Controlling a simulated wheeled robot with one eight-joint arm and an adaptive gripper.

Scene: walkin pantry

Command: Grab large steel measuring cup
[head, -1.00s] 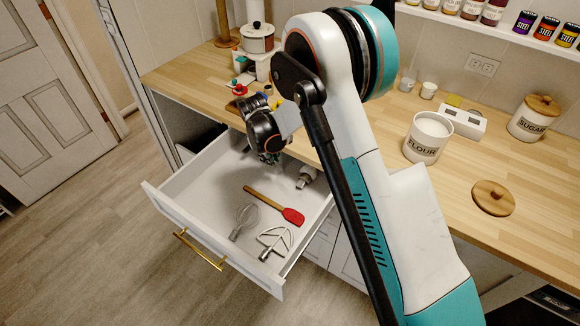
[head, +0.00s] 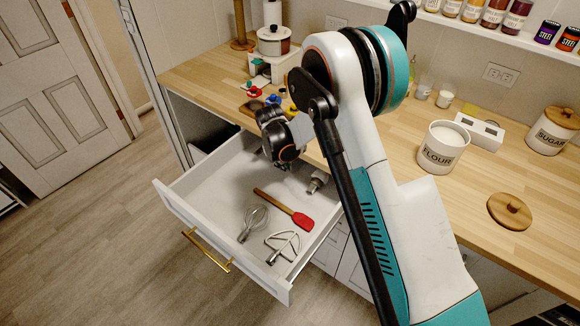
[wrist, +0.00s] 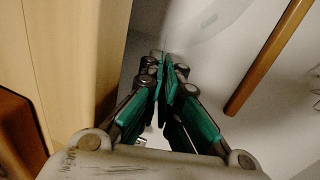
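My gripper (head: 284,163) hangs over the back of the open drawer (head: 178,207), by the counter edge. In the wrist view my gripper's fingers (wrist: 163,64) are drawn together at their tips, and I see nothing clearly held between them. A small steel piece (head: 318,180) lies in the drawer just right of my gripper; it may be the measuring cup, but its shape is partly hidden by my arm. A pale, blurred rounded shape shows beyond the fingertips in the wrist view; I cannot tell what it is.
A red spatula (head: 300,219), a whisk (head: 250,226) and a flat beater (head: 282,246) lie toward the drawer's front. The wooden counter (head: 400,150) borders the drawer and bears a flour canister (head: 443,150). The drawer's left part is clear.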

